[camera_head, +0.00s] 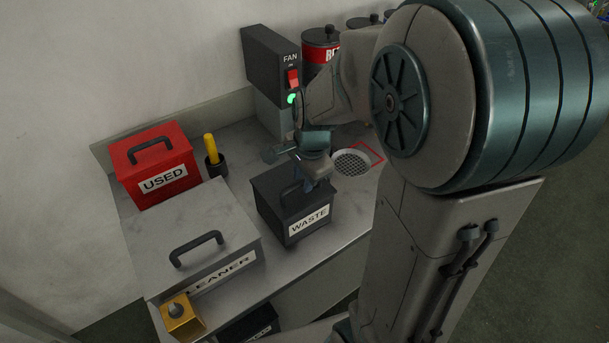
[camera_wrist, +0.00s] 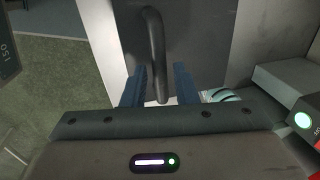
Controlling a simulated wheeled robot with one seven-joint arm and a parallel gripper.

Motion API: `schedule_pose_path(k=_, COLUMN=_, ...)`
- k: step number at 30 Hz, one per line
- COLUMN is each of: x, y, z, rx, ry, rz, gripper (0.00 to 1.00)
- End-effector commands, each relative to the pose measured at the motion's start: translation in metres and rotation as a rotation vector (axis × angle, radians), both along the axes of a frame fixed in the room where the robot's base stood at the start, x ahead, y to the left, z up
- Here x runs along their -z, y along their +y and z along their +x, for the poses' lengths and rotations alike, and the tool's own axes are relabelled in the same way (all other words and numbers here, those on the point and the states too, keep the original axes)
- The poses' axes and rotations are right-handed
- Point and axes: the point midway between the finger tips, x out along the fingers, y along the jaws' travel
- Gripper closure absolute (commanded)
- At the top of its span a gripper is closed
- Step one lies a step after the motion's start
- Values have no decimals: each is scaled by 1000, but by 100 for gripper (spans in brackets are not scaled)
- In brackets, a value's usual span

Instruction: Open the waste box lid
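The dark waste box (camera_head: 278,217), labelled WASTE, stands on the bench in the head view with its lid down. The end of the handle lies between the two blue fingers of my gripper (camera_wrist: 159,88). The fingers are apart, with a gap visible on each side of the handle. Contact with the handle does not show.
The grey CLEANER box (camera_head: 190,225) and red USED box (camera_head: 150,180) stand to the left. A yellow-handled tool (camera_head: 211,148) sits in a dark cup. The FAN switch box (camera_head: 275,60) is behind. A round mesh drain (camera_head: 352,163) lies to the right.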

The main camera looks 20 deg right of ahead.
Motion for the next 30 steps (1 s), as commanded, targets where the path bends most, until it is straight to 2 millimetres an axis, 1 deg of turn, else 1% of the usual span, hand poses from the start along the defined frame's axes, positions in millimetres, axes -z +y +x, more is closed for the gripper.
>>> schedule_pose_path(k=1, x=0, y=0, z=0, rx=0, ry=0, rz=0, gripper=89)
schedule_pose_path(k=2, x=0, y=0, z=0, rx=0, ry=0, rz=0, gripper=97)
schedule_pose_path(k=3, x=0, y=0, z=0, rx=0, ry=0, rz=0, gripper=100)
schedule_pose_path(k=8, x=-1, y=0, z=0, rx=0, ry=1, rz=0, gripper=100)
schedule_pose_path(k=14, x=-7, y=2, z=3, rx=-5, ry=28, rz=-9, gripper=100)
schedule_pose_path(k=20, x=-21, y=8, z=9, rx=-13, ry=110, rz=-37, gripper=100)
schedule_pose_path(k=27, x=-39, y=14, z=22, rx=-14, ry=271, rz=-91, gripper=100)
schedule_pose_path(k=30, x=-46, y=12, z=27, rx=-4, ry=263, rz=-87, gripper=100)
